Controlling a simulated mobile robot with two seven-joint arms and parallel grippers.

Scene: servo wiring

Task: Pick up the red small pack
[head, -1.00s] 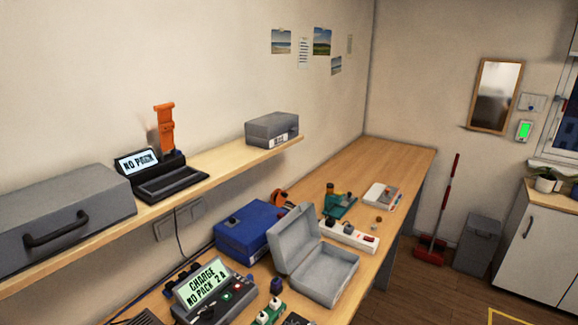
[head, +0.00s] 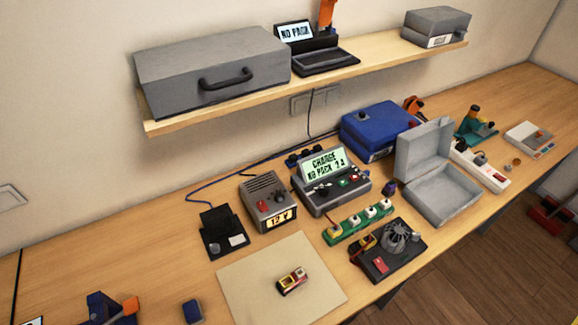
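A small red and yellow item (head: 292,281) with a dark part lies on the beige mat (head: 250,283); I cannot tell which of the two is the pack. Neither of my grippers is in view.
The green strip (head: 358,222), grey charger (head: 335,186), 12 V box (head: 268,201) and open grey case (head: 440,192) stand behind the mat and board. A dark blue block (head: 192,311) lies left of the mat. The shelf (head: 375,64) overhangs the back. The left of the table is mostly clear.

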